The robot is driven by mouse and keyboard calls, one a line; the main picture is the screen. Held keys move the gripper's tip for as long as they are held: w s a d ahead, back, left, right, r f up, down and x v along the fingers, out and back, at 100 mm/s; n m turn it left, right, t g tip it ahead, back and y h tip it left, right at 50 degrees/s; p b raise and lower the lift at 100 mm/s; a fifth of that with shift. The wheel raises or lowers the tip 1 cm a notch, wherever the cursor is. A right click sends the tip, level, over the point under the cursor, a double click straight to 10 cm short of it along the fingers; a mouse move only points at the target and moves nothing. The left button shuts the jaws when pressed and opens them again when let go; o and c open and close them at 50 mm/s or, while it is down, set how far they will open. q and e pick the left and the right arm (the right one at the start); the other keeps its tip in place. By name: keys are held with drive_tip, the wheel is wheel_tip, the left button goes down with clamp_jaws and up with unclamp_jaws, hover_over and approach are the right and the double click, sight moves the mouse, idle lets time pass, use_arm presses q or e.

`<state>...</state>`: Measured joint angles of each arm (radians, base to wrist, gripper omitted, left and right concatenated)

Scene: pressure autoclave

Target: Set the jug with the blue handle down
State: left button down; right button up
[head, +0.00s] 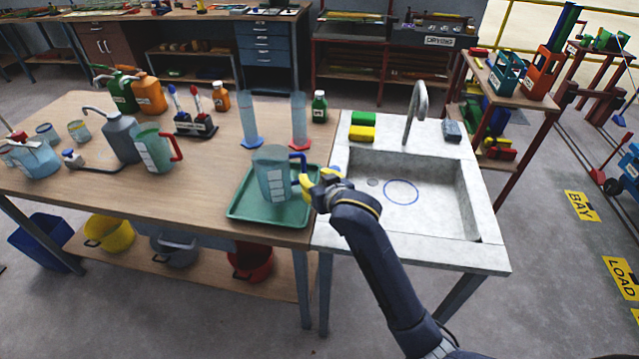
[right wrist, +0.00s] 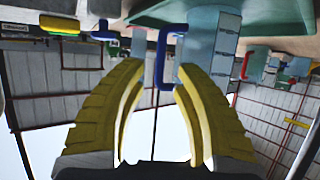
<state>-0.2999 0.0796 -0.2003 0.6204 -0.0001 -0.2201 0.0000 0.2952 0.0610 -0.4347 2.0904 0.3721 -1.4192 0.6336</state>
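The jug with the blue handle (head: 274,176) is a bluish clear jug with pale markings. It stands upright on the green tray (head: 240,213) at the table's right end, its handle facing right. In the right wrist view, which is upside down, the jug (right wrist: 210,45) has its base at the tray (right wrist: 160,14). My right gripper (head: 308,184) is beside the handle. Its yellow fingers (right wrist: 160,68) are apart, with the blue handle between or just beyond their tips and gaps showing; contact is not clear. My left gripper is not in view.
A sink (head: 420,200) with a curved tap (head: 415,105) adjoins on the right, with a blue ring on its floor. Two measuring cylinders (head: 249,122) (head: 299,122) stand behind the tray. A red-handled green jug (head: 152,151) and a grey can (head: 121,138) stand left.

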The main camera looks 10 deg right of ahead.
drive_tip(key=shift+v, duration=1.55)
